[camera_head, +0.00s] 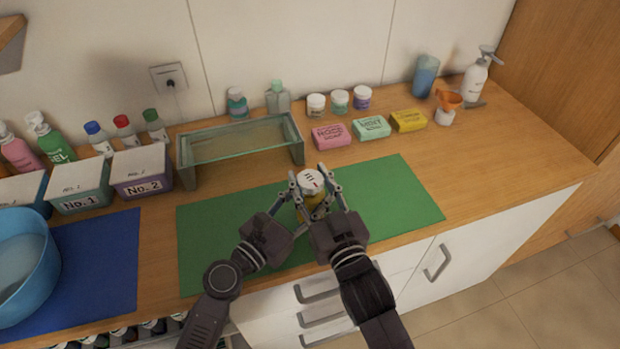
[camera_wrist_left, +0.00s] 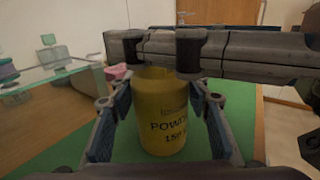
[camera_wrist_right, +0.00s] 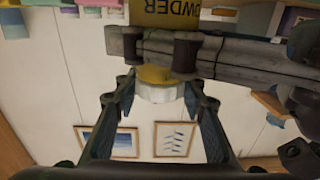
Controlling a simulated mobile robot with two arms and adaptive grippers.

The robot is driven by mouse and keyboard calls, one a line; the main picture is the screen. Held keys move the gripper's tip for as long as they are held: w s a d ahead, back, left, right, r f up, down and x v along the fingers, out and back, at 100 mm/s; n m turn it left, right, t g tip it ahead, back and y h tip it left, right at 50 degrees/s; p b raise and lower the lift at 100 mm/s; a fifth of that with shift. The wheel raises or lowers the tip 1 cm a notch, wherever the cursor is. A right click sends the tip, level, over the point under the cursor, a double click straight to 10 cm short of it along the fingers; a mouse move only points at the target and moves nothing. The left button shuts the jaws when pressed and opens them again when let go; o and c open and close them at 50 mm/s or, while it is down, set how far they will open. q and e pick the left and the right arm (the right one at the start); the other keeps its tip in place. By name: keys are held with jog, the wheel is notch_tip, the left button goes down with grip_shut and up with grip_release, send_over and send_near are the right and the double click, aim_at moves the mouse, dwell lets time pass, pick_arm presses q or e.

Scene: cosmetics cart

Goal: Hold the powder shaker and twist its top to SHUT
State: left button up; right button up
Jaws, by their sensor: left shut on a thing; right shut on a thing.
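The powder shaker (camera_head: 315,204) has a yellow body and a white top (camera_head: 311,181) with dark marks. It stands about upright over the green mat (camera_head: 400,205). My left gripper (camera_head: 297,192) is shut on the yellow body, which shows between its fingers with "POWDER" lettering in the left wrist view (camera_wrist_left: 167,115). My right gripper (camera_head: 330,185) is shut on the white top, which shows between its fingers in the right wrist view (camera_wrist_right: 160,92). Gripper parts hide the shaker's upper part in the left wrist view. I cannot tell whether its base touches the mat.
A glass shelf (camera_head: 240,142) stands behind the mat's left part. Soap bars, including a pink one (camera_head: 331,136), lie behind the mat. A blue basin (camera_head: 22,262) sits on a blue mat (camera_head: 105,260) at left. The green mat's right part is clear.

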jog(key=shift+r, duration=0.15)
jog(key=o, duration=1.2)
jog(key=v, duration=1.2)
